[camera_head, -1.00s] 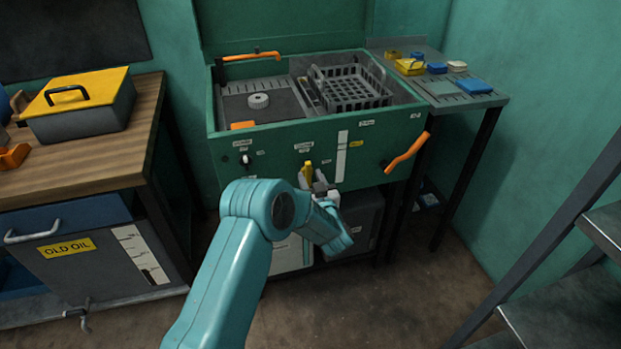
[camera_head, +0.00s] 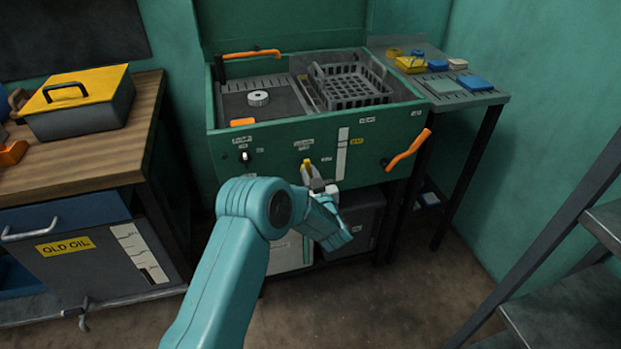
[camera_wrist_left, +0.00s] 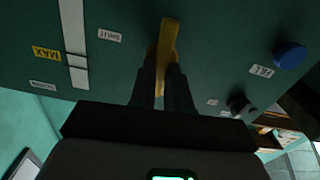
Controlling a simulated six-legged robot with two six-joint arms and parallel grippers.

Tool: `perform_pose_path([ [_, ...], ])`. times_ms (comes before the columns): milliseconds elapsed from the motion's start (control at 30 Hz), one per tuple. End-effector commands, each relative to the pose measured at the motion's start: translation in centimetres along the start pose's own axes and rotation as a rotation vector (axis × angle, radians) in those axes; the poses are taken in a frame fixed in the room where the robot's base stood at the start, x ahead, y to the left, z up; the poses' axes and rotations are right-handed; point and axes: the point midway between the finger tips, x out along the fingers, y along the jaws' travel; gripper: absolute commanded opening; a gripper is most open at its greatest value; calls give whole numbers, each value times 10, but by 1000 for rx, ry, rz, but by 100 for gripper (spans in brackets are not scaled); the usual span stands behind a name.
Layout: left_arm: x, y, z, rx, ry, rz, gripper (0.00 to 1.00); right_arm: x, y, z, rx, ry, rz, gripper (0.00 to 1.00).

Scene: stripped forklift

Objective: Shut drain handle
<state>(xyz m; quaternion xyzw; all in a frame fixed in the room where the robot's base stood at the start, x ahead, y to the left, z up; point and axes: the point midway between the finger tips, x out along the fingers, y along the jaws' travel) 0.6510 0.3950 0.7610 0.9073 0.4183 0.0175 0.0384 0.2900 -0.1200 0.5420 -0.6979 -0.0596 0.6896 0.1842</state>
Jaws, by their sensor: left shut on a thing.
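The yellow drain handle (camera_head: 307,168) is on the front of the green parts washer, below the middle of its front panel. In the left wrist view the handle (camera_wrist_left: 167,45) stands out between the dark fingers of my left gripper (camera_wrist_left: 163,85). A "SHUT" label (camera_wrist_left: 109,36) is beside it on the panel. In the head view my left gripper (camera_head: 315,181) reaches the handle from below and is shut on it; the forearm hides part of the hold. My right gripper is in neither current view.
The green washer (camera_head: 285,150) has a grey basket (camera_head: 350,88) inside and an orange handle (camera_head: 406,151) on its right front. A side table (camera_head: 465,100) holds small blocks. A wooden bench (camera_head: 90,150) stands left. Metal shelving is at right.

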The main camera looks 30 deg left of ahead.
Motion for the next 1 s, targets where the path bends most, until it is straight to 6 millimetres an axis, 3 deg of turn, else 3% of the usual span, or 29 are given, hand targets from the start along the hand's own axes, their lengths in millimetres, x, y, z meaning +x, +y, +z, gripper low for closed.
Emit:
perform_pose_path([
  [1000,0,-8,12,-925,2,0,0,147,53,-3,0,0,0,43],
])
